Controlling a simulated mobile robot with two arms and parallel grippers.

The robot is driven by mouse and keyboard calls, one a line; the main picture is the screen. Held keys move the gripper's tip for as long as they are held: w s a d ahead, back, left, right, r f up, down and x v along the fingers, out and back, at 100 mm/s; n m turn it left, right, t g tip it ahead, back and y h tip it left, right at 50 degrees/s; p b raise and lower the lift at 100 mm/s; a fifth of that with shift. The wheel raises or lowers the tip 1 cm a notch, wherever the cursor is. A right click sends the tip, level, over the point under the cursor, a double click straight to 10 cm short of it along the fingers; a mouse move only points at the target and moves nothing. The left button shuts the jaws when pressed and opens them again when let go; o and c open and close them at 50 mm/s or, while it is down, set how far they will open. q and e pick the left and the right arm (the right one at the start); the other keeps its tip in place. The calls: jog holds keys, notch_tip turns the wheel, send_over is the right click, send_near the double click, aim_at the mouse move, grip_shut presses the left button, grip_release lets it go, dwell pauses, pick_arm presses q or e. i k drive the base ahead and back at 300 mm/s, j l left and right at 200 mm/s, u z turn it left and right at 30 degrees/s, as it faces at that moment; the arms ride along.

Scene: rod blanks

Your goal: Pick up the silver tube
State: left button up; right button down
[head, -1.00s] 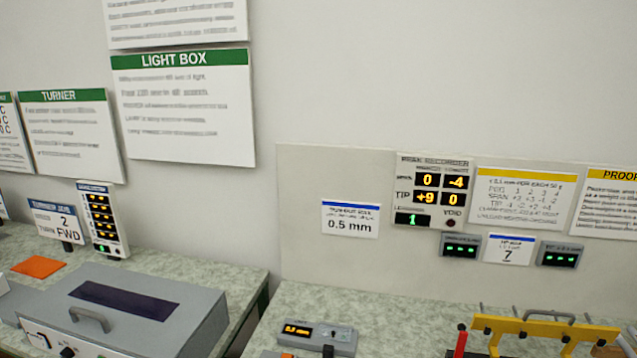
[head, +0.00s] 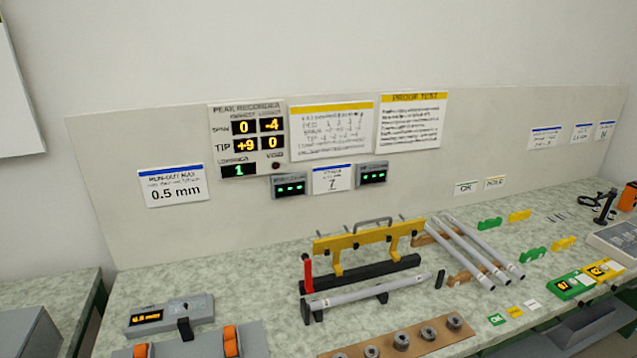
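One silver tube (head: 365,293) lies nearly level across low black supports on the bench, in front of a yellow frame (head: 370,236) with a handle and a red post. Three more silver tubes (head: 478,252) lie side by side on brown rests (head: 437,238), to the right of the yellow frame. Which of them is the task's tube I cannot tell. Neither of my grippers is in view.
A brown strip with several metal rings (head: 403,340) lies at the bench front. A grey device with an amber display (head: 168,315) stands at left. Green and yellow boxes (head: 585,280) stand at right. A peak recorder panel (head: 247,140) is on the backboard.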

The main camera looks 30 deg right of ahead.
aim_at(349, 297)
jog(key=z, duration=1.35)
jog(key=i+l+u, duration=0.1)
jog(key=l, duration=0.3)
jog(key=i+l+u, duration=0.15)
jog(key=l, duration=0.25)
jog(key=i+l+u, duration=0.1)
jog(key=l, duration=0.35)
jog(key=i+l+u, duration=0.1)
jog(key=l, duration=0.35)
jog(key=i+l+u, duration=0.15)
jog(key=l, duration=0.3)
jog(key=i, duration=0.05)
